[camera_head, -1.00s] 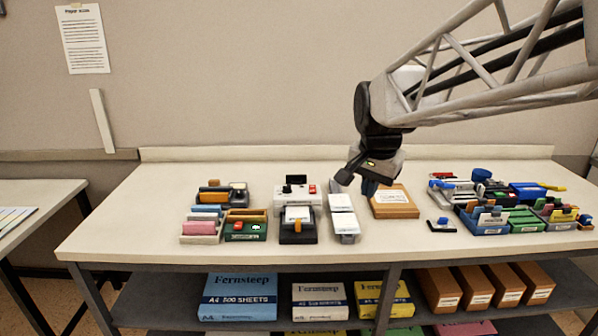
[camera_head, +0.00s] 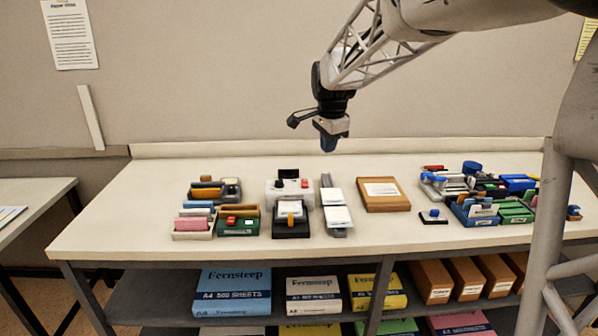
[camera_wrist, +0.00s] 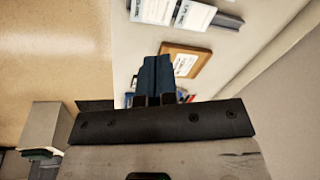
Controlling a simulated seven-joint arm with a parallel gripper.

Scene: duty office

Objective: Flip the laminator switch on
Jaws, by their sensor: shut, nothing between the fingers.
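A white machine (camera_head: 276,199) stands in the middle of the table, with a black part on top and a small red switch (camera_head: 304,183) at its right. It looks like the laminator, but I read no label on it, and the switch's setting is too small to tell. My gripper (camera_head: 329,144) hangs pointing down above the back of the table, right of the machine and well apart from it. Its blue fingers are together and hold nothing; they also show in the wrist view (camera_wrist: 157,75). The white machine cannot be made out in the wrist view.
A black paper device (camera_head: 291,230) stands right in front of the machine, and a green box (camera_head: 237,230) is front left. Clear table (camera_head: 120,220) lies at left.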

